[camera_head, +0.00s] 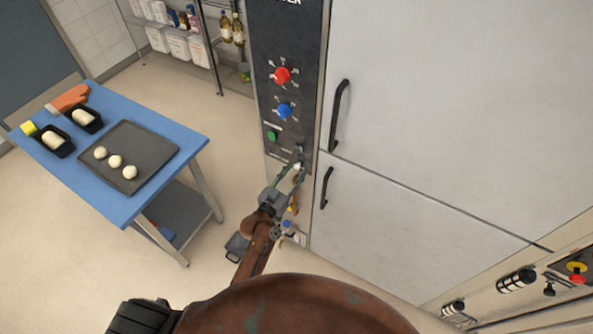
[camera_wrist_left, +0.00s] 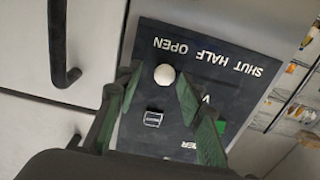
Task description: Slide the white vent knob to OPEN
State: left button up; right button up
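The white vent knob (camera_wrist_left: 164,75) is a round ball on a dark panel (camera_wrist_left: 230,90) lettered SHUT, HALF, OPEN, upside down in the left wrist view. The knob lines up with the word OPEN. My left gripper (camera_wrist_left: 157,88) has its green-grey fingers apart, one on each side of the knob in that view. I cannot tell whether either finger touches it. In the head view the gripper (camera_head: 293,175) is at the lower part of the oven's control panel, and partly hides the area around the knob. My right gripper is not in view.
Above are a red dial (camera_head: 281,75), a blue dial (camera_head: 284,110) and a green button (camera_head: 272,136). Oven door handles (camera_head: 339,115) stick out to the right. A blue table (camera_head: 100,200) with a tray and dough stands left. Floor shows between table and oven.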

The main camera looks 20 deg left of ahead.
pick_arm(q)
jog(key=v, duration=1.1)
jog(key=shift+f, duration=0.15)
jog(key=s+a+f+g+y+b, duration=0.1)
jog(key=s+f+g, duration=0.1)
jog(key=f, duration=0.9)
jog(key=s+a+f+g, duration=0.1)
jog(key=a+f+g, duration=0.1)
jog(key=f, duration=0.8)
jog(key=s+a+f+n+g+y+b, duration=0.1)
jog(key=s+a+f+g, duration=0.1)
jog(key=s+f, duration=0.65)
jog(key=s+a+f+g+y+b, duration=0.1)
jog(key=s+a+f+g, duration=0.2)
jog(key=f, duration=1)
jog(key=s+a+f+g, duration=0.1)
jog(key=s+f, duration=0.5)
jog(key=s, duration=0.6)
jog(key=s+a+f+g+y+b, duration=0.1)
jog(key=s+a+f+g, duration=0.1)
jog(key=s+f+g, duration=0.2)
jog(key=s+a+f+g, duration=0.2)
jog(key=s+f, duration=0.8)
jog(key=s, duration=0.9)
jog(key=shift+s+n+y+b, duration=0.3)
jog(key=shift+n+y+b, duration=0.1)
jog(key=shift+a, duration=0.15)
